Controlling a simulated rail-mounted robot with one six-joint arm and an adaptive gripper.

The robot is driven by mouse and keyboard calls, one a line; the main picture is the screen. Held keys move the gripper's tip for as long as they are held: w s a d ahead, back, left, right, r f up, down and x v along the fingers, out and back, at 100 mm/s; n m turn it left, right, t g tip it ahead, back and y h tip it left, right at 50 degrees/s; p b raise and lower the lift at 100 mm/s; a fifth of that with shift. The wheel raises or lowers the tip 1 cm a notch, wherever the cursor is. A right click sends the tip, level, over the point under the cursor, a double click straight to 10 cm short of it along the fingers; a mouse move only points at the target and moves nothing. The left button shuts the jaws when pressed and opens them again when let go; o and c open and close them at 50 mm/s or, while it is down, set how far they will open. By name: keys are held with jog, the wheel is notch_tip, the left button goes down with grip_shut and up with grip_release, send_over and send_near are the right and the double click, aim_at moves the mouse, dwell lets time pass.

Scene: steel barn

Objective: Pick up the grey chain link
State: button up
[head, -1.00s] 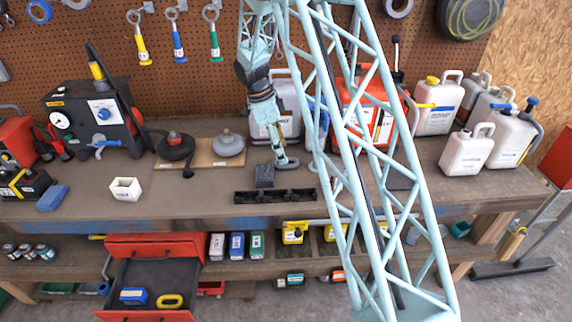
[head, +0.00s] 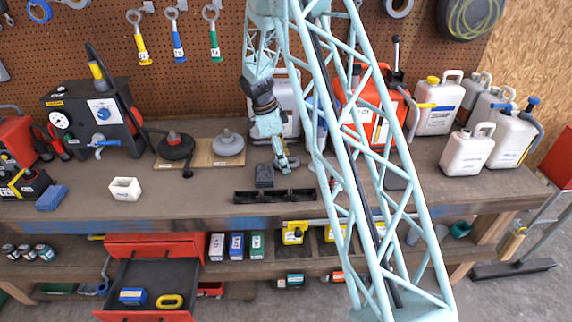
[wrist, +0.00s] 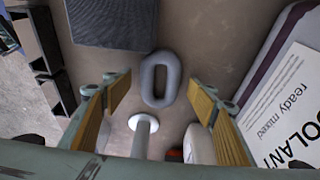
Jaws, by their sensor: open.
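The grey chain link (wrist: 160,78) is an oval ring lying flat on the brown bench top, its long side running up and down in the wrist view. In the head view the link (head: 292,163) is partly hidden by my gripper (head: 283,158). In the wrist view my gripper (wrist: 160,98) is open and empty, with one yellow-padded finger to the left of the link and one to the right. The link shows in the gap just beyond the fingertips. I cannot tell the exact height of the fingertips above the bench.
A dark grey block (head: 264,176) lies close to the link, at the upper left in the wrist view (wrist: 110,22). A black compartment tray (head: 275,196) sits at the bench's front edge. A labelled coolant can (wrist: 288,95) stands close on the right in the wrist view.

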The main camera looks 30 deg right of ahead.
jog(key=shift+c, duration=0.5)
jog(key=c, duration=1.2)
jog(key=shift+c, duration=0.2)
jog(key=shift+r, duration=0.2)
notch_tip(320, 180, up, 10)
jog(key=shift+f+p, duration=0.15)
jog(key=shift+p, duration=0.25)
